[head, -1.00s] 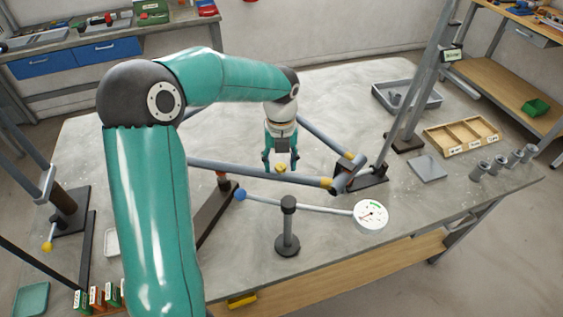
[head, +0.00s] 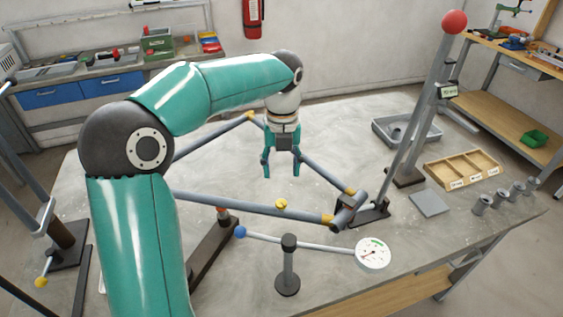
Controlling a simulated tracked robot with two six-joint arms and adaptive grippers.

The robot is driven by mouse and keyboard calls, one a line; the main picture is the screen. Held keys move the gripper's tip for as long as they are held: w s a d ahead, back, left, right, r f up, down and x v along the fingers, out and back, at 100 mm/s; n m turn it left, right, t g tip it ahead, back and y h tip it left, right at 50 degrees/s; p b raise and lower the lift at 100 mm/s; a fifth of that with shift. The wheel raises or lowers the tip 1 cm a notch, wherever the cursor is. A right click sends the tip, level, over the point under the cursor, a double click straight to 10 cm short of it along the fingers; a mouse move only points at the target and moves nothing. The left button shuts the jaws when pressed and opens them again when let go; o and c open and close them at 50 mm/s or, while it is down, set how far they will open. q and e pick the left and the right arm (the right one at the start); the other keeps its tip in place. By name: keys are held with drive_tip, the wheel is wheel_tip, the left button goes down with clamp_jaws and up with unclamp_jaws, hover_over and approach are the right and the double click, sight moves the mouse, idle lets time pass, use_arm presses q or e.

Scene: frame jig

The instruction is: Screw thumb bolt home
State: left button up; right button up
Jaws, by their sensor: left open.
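A small yellow thumb bolt (head: 281,204) sits on the long grey tube (head: 235,203) of the frame, near the middle of the head view. My left gripper (head: 281,172) is open and empty. It points down, above the bolt in the picture, with a clear gap between its fingertips and the bolt. How deep the bolt is seated is too small to tell. My right gripper is not in view.
A grey corner clamp (head: 348,208) holds the frame's right end. In front stand a black post (head: 288,265) and a lever with a white dial (head: 373,253). A wooden divided tray (head: 462,169) and several grey cylinders stand at the right. The table's middle back is clear.

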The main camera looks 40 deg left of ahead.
use_arm(q)
drive_tip(key=shift+r, duration=0.6)
